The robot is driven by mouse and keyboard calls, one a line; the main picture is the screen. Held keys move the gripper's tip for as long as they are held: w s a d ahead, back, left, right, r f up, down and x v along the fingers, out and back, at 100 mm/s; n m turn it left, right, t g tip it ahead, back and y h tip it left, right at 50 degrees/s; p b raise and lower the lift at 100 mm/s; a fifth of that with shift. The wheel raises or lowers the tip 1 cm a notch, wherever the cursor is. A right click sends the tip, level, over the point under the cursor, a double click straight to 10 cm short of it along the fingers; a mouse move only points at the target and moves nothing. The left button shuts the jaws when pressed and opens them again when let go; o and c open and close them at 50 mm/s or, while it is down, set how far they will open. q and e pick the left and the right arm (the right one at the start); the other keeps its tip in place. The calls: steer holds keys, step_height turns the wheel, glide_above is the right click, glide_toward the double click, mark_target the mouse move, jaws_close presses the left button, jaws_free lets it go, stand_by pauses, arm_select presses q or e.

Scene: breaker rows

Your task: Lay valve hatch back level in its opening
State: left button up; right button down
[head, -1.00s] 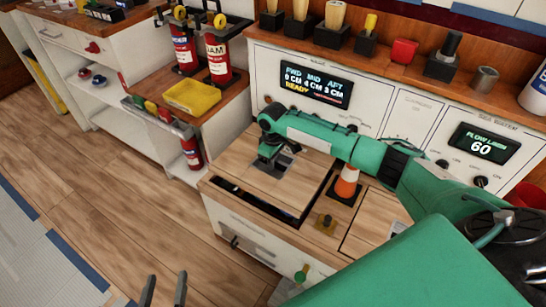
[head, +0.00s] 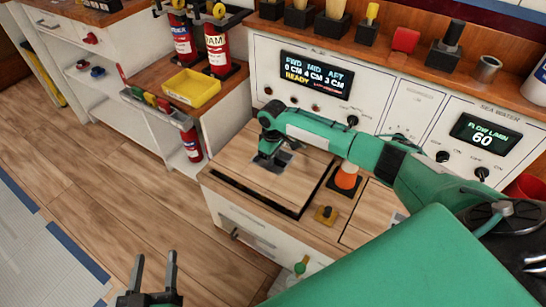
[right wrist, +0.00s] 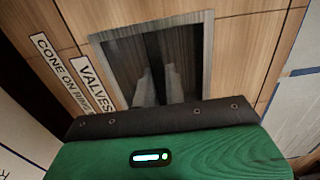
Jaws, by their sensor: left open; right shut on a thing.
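The valve hatch (head: 240,165) is a square wooden panel in the counter top, with a grey metal plate. It looks about level with the counter, with a black band along its near and right edges; I cannot tell whether it is fully down. My right gripper (head: 271,162) is over the plate, shut on the hatch's grip. In the right wrist view, the fingers (right wrist: 160,85) reach into a dark recess in the plate (right wrist: 208,60), beside the VALVES label (right wrist: 95,83). The grip itself is hidden. My left gripper (head: 155,272) is open and empty, low over the floor.
The panel with displays (head: 315,80) rises behind. A yellow tray (head: 191,88) stands further left.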

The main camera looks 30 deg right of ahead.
arm_select(q)
steer(key=shift+r+p, duration=0.6)
steer(key=shift+r, duration=0.05)
arm_select(e)
steer(key=shift+r, duration=0.1)
arm_select(q)
steer(key=shift+f, duration=0.15)
arm_select(e)
steer(key=shift+f, duration=0.3)
steer(key=shift+f+b, duration=0.75)
steer(key=shift+f, duration=1.2)
steer(key=c, duration=1.4)
jaws_free()
steer(key=shift+o, duration=0.2)
steer(key=shift+s+f, duration=0.1)
steer(key=shift+f, duration=0.1)
steer(key=shift+r, duration=0.35)
step_height(320, 180, up, 5)
steer(key=shift+r+p, duration=0.2)
steer(key=shift+p, duration=0.75)
arm_select(q)
steer(key=s+a+f+g+y+p, duration=0.2)
steer(key=s+f+g, duration=0.1)
steer(key=f+g, duration=0.3)
steer(key=shift+s+a+f+g, duration=0.3)
steer(key=shift+a+f, duration=0.1)
steer(key=shift+f, duration=0.15)
arm_select(e)
step_height(320, 180, up, 8)
